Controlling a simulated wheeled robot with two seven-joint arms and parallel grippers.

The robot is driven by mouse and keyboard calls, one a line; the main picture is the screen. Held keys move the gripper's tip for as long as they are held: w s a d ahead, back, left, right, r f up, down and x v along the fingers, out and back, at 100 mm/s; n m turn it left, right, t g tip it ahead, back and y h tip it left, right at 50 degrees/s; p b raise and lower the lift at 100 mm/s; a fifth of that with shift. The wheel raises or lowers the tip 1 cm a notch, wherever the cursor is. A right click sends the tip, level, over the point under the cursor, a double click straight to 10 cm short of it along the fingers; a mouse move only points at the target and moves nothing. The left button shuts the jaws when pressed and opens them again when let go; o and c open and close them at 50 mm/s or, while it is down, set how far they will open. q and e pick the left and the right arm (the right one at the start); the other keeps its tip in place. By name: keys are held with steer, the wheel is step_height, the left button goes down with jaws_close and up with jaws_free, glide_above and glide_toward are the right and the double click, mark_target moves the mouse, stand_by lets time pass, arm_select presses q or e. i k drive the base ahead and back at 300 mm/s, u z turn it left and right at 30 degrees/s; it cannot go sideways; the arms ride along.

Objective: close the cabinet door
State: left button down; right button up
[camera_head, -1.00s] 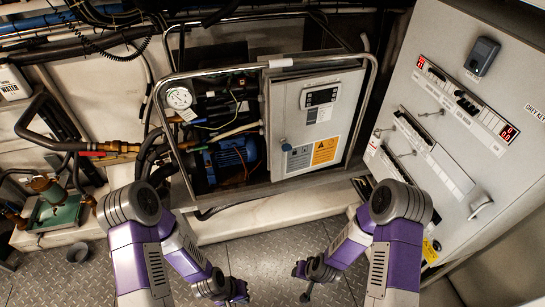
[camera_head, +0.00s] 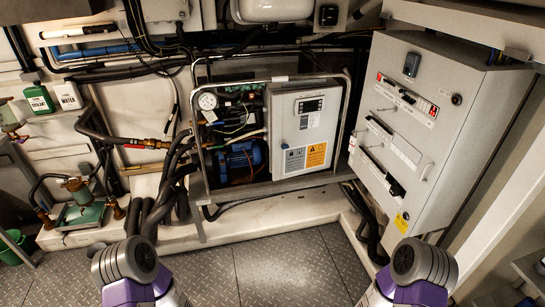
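A light grey cabinet door (camera_head: 317,107) with a small display and blue and orange labels is on the right half of the chiller frame (camera_head: 351,108). Left of it the frame is uncovered, showing a blue motor (camera_head: 238,160), wires and a round gauge (camera_head: 208,101). I cannot tell whether the door is fully shut or slightly ajar. A larger grey electrical cabinet (camera_head: 440,100) stands to the right, its front panel with switches and a handle seeming flush. Only the upper parts of my two arms show at the bottom edge. Neither gripper is in view.
A pale ledge (camera_head: 260,219) runs below the chiller frame. Dark hoses (camera_head: 171,190) hang left of the frame, and more pipes lie at the grey cabinet's foot. A green-based pump (camera_head: 80,213) stands at left. The metal plate floor (camera_head: 272,265) in front is clear.

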mark_target(310, 135)
steer(key=u, duration=0.65)
steer(key=i, duration=2.1)
steer(key=z, duration=0.95)
steer(key=i, duration=0.25)
steer(key=z, duration=0.4)
